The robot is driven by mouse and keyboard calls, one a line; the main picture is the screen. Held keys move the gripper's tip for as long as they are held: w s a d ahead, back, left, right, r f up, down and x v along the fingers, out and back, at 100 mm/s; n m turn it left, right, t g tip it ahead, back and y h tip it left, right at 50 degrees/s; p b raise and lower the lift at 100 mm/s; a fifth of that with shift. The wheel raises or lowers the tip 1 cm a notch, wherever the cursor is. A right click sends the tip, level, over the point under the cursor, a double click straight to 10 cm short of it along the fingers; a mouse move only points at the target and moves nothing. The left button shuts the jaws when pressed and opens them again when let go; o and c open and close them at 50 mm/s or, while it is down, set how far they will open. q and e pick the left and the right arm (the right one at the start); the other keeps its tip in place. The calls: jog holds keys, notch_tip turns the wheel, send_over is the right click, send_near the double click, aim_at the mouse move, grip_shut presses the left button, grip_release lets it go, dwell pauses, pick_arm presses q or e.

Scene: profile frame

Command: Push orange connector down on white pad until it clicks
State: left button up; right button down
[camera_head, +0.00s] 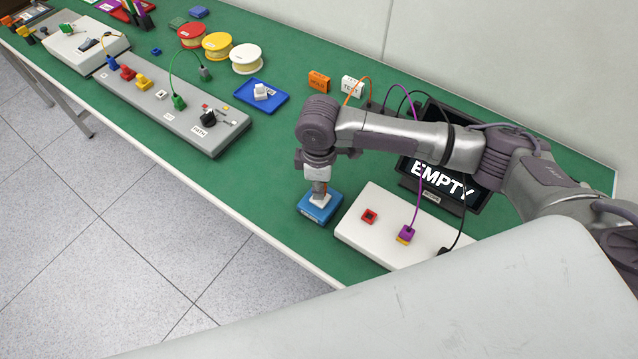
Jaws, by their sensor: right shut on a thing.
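My right gripper (319,188) points straight down over a small blue block (315,213) near the table's front edge. It is shut on a small white piece (320,200) at the top of that block. The fingertips are small, and the exact contact is hard to see. No orange connector shows clearly at the fingers. An orange cable (362,79) arcs behind my right arm, and its ends are hidden. A white pad-like box (375,238) lies right of the gripper, with a red socket (369,216) and a purple plug (406,232) over an orange-yellow base. My left gripper is not in view.
A black screen reading EMPTY (438,180) stands behind the white box. An orange block (319,81) and a white TEST block (352,86) are behind the arm. A blue tray (276,102), spools (246,57) and a grey panel (150,104) lie left. Green table is clear between.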

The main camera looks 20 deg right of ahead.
jog(key=shift+f, duration=0.8)
dwell(0.9)
jog(key=shift+r, duration=0.1)
jog(key=shift+r+p, duration=2.95)
jog(key=shift+p, duration=0.4)
